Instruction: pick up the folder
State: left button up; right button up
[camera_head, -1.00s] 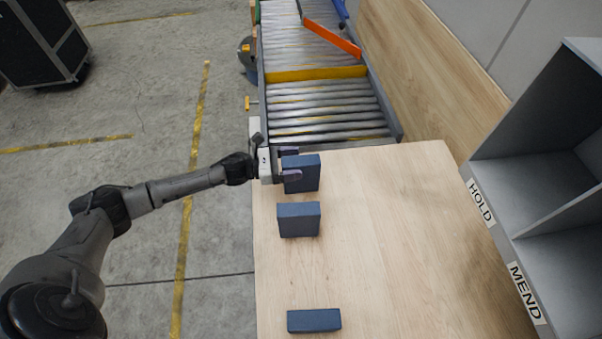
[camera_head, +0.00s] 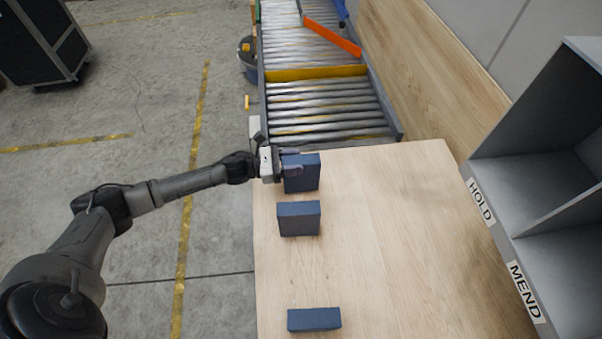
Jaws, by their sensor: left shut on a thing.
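Several similar dark blue block-like things are on the wooden table; I cannot tell for sure which is the folder. The farthest blue one (camera_head: 305,174) stands upright near the table's far left corner. My left gripper (camera_head: 290,169) reaches in from the left and is shut on its left side, hiding that edge. I cannot tell whether it is lifted. A second blue one (camera_head: 298,219) stands just in front of it, apart from the gripper. A third blue one (camera_head: 314,319) lies near the bottom of the view. My right gripper is not in view.
The wooden table (camera_head: 390,240) is clear in its middle and right. A roller conveyor (camera_head: 325,110) with a yellow bar adjoins its far edge. A grey shelf (camera_head: 555,225) with HOLD and MEND labels stands at the right. A black case (camera_head: 40,40) is on the floor.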

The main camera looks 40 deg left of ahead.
pick_arm(q)
grip_shut()
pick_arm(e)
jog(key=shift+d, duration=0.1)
pick_arm(q)
jog(key=shift+r, duration=0.15)
